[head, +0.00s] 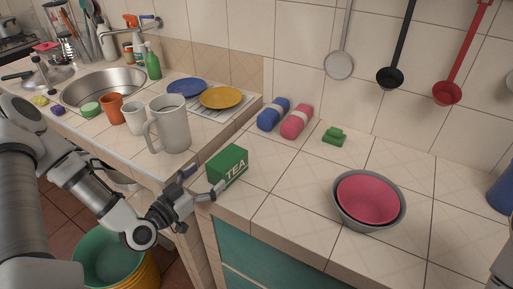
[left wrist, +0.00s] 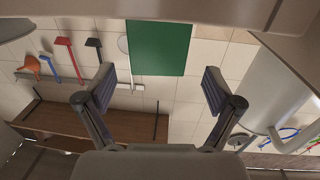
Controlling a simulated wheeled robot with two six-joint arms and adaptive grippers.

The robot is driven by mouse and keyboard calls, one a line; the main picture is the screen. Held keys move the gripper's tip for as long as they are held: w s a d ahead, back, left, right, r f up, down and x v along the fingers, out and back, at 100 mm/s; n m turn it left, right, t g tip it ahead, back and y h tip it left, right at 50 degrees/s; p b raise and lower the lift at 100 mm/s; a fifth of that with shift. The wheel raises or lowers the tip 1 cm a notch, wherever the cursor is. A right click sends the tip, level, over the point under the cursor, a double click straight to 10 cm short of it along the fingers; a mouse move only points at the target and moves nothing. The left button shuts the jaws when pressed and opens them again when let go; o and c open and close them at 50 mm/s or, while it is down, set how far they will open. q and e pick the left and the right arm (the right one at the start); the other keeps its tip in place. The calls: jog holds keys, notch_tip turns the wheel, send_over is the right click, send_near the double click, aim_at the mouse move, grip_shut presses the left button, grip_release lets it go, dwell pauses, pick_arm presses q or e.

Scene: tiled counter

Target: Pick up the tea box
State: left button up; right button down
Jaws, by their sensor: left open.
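The tea box (head: 226,164) is a green box with white "TEA" lettering, standing on the counter near its front corner in the head view. My left gripper (head: 202,182) is open and close beside the box, on its front-left side. In the left wrist view the box shows as a plain green face (left wrist: 160,47) at the top middle. It appears ahead of and between the two spread fingers of my left gripper (left wrist: 158,88). Nothing is between the fingers, and I cannot tell whether a fingertip touches the box. My right gripper is not in view.
A grey pitcher (head: 170,127) stands behind and left of the box. Blue (head: 273,114) and pink (head: 297,121) rolls lie behind it. A grey bowl with a pink bowl (head: 368,199) is to the right. Buckets (head: 112,258) stand on the floor below.

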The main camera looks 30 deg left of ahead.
aim_at(224, 159)
pick_arm(q)
jog(key=shift+w+d+r+b, duration=0.1)
jog(key=shift+w+r+b, duration=0.1)
jog(key=shift+w, duration=0.15)
jog(key=shift+w+d+r+b, duration=0.1)
jog(key=shift+w+b, duration=0.1)
jog(key=shift+w, duration=0.1)
jog(key=w, duration=0.2)
jog(key=w+d, duration=0.1)
jog(key=w, duration=0.2)
jog(key=shift+w+f, duration=0.1)
jog(key=shift+w, duration=0.1)
jog(key=c, duration=1.3)
